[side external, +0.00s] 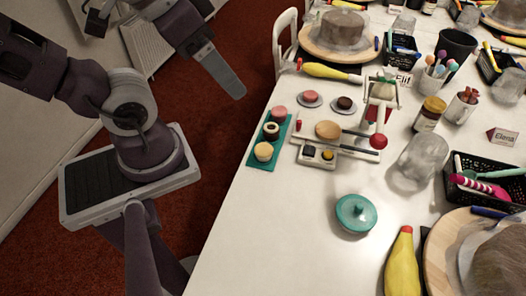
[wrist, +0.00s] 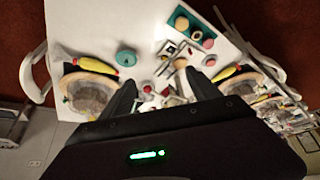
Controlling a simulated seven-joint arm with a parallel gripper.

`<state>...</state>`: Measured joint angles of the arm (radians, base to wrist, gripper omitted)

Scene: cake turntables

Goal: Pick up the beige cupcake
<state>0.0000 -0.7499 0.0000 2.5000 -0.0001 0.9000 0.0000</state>
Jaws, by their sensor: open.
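The beige cupcake (side external: 263,151) sits at the near end of a small teal tray (side external: 254,139), beside a dark-and-white cupcake (side external: 271,130) and a pink cupcake (side external: 279,113). In the wrist view the beige cupcake (wrist: 182,22) is near the top, on the tray's left end. My gripper (wrist: 160,90) is open and empty, its two dark fingers apart at the lower middle of the wrist view. In the side view a finger shows at the top, left of the table edge, well apart from the cupcake.
A balance scale (side external: 381,100) with a round tan piece (side external: 328,129) stands right of the tray. A teal lidded dish (side external: 356,212) sits nearer the camera. Two small plates with cakes, a yellow-and-red piping bag (side external: 330,72) and a jar (side external: 430,113) are close by. The table's front-left is clear.

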